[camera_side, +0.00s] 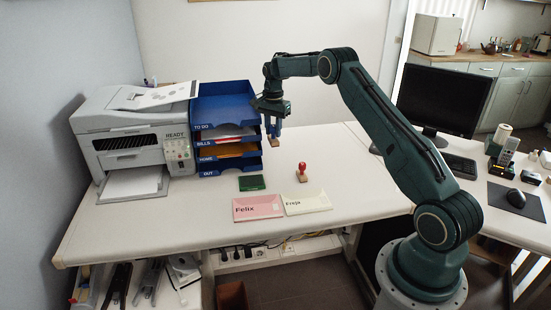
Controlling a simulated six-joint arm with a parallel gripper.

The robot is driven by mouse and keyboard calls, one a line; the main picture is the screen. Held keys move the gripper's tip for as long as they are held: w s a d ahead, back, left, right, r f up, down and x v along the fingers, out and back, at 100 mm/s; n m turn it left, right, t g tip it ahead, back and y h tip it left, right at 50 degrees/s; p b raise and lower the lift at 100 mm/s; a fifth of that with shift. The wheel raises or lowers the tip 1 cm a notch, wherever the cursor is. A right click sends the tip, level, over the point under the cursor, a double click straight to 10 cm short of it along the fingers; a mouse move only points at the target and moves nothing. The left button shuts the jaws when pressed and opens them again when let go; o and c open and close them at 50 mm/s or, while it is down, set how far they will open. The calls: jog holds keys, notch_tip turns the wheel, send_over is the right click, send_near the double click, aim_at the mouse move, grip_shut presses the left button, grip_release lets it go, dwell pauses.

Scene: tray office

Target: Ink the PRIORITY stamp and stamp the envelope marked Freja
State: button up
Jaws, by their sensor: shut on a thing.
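My gripper (273,127) is shut on a stamp with a small wooden base (274,142). It holds the stamp in the air in front of the blue letter trays, above and behind the green ink pad. The stamp's handle is mostly hidden between the fingers, and no label on it is readable. The green ink pad (251,183) lies on the desk. The cream envelope marked Freja (306,204) lies flat near the front edge, right of the pink envelope marked Felix (258,207). A red-handled stamp (302,171) stands upright just behind the Freja envelope.
The blue letter trays (225,115), labelled TO DO, BILLS, HOME and OUT, stand behind the pad. A printer (130,140) is at the left. The desk (360,180) is clear right of the red stamp. A monitor (440,100) and keyboard (458,165) are further right.

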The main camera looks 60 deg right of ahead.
jog(key=w+a+f, duration=0.5)
jog(key=a+f, duration=0.1)
jog(key=f, duration=0.2)
jog(key=shift+w+a, duration=0.25)
jog(key=shift+w, duration=0.1)
jog(key=shift+f, duration=0.2)
jog(key=shift+f, duration=2.8)
jog(key=shift+f, duration=0.65)
jog(key=shift+r, duration=0.1)
notch_tip(320, 180, up, 7)
dwell(0.8)
jog(key=shift+s, duration=0.15)
